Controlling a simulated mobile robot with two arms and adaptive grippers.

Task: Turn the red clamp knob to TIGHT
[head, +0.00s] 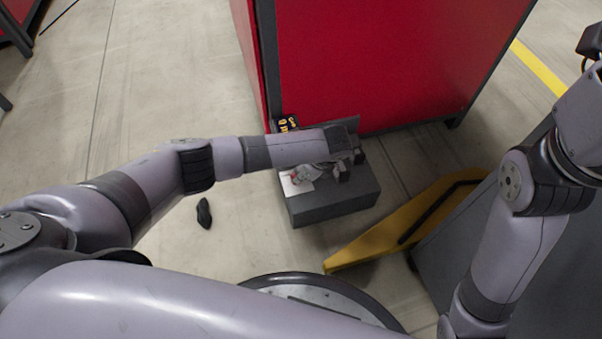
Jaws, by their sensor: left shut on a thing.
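The red clamp knob (295,178) shows only as a small red patch over a white plate (296,187) on top of a low grey box (335,207). My left arm reaches in from the left above the box. My left gripper (305,175) is at the knob, shut on it. The gripper and wrist hide most of the knob, and its pointer and any TIGHT mark cannot be read. My right arm is at the right edge, and its gripper is out of view.
A large red cabinet (390,60) stands right behind the box. A small black and yellow sign (287,124) is at the box's back left. A yellow angled frame (385,235) lies to the right. A small dark object (204,213) lies on the open floor at left.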

